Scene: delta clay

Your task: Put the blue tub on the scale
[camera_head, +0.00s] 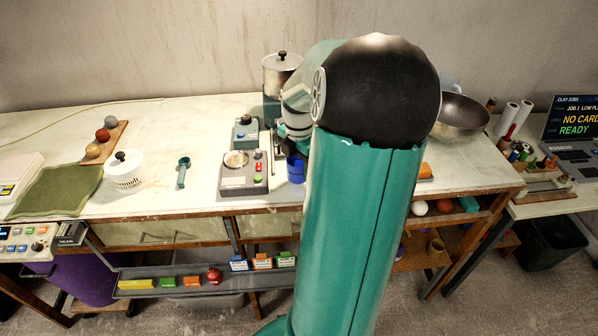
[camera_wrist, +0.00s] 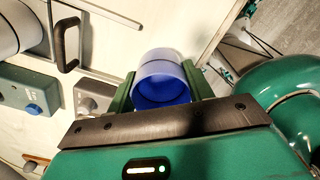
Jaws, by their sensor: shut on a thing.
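The blue tub (camera_wrist: 162,86) is a small round cup, held between the two green fingers of my gripper (camera_wrist: 158,74) in the wrist view. The gripper is shut on it, and its open mouth faces the camera. In the head view the tub (camera_head: 295,169) shows just left of my green arm, over the bench; whether it touches the bench I cannot tell. My arm hides most of the gripper in the head view.
A grey device with a round plate (camera_head: 243,174) and a teal dial unit (camera_head: 245,133) stand left of the tub. Further left are a teal scoop (camera_head: 183,172), a white slotted pot (camera_head: 125,170) and a green mat (camera_head: 58,190). A lidded pot (camera_head: 281,76) stands behind.

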